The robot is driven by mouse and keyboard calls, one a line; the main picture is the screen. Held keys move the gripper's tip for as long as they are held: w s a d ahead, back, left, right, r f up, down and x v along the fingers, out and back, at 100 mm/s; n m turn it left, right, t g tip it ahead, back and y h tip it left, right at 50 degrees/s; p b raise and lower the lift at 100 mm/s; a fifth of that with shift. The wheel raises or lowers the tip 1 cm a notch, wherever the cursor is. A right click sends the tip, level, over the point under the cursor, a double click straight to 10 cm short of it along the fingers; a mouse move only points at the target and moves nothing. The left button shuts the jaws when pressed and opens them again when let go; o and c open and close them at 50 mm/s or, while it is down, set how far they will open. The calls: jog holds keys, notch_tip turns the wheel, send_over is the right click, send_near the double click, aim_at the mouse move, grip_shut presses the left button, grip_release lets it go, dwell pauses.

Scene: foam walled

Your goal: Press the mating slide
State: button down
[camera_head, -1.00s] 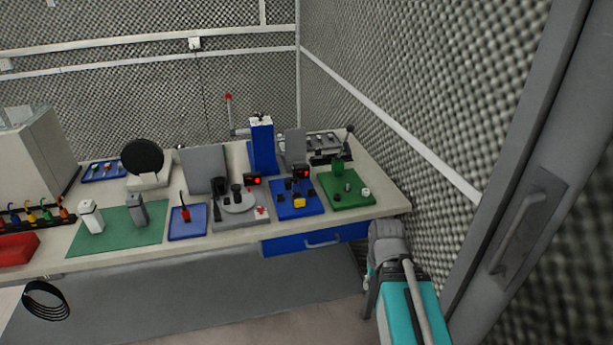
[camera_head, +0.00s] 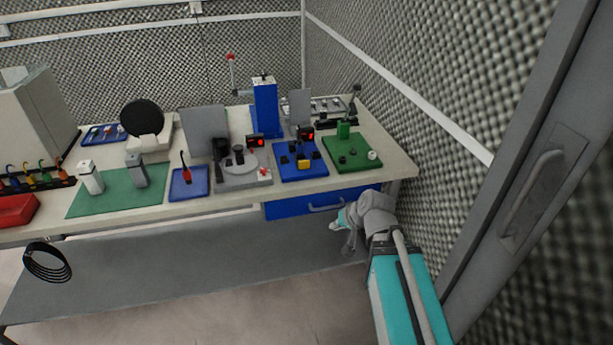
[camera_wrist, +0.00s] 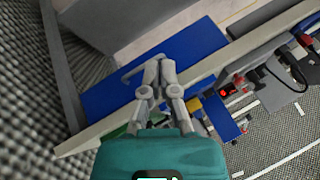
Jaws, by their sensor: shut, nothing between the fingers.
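I cannot tell for sure which part is the mating slide. A blue fixture (camera_head: 299,172) near the table's front edge carries dark blocks, a yellow block (camera_head: 304,163) and a small red-lit display (camera_head: 306,134). In the wrist view the yellow block (camera_wrist: 194,104) shows partly, behind my gripper.
The blue drawer (camera_head: 285,207) with a bar handle (camera_head: 326,208) is under the table edge. A blue column (camera_head: 265,108) stands behind the fixtures. A foam wall (camera_head: 440,90) closes off the right side, near my arm.

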aim_at(305, 165)
jog(key=w+a+r+m+t+b, duration=0.1)
jog(key=w+a+m+t+b, duration=0.4)
jog(key=w+m+t+b, duration=0.5)
jog(key=shift+w+a+r+m+t+b, duration=0.25)
jog(key=shift+m+t+b, duration=1.05)
jog(key=shift+m, duration=0.9)
jog(key=shift+w, duration=0.2)
jog(key=x, duration=1.3)
jog(key=shift+w+a+f, duration=0.1)
jog(key=shift+w+f, duration=0.15)
jog(key=shift+w, duration=0.1)
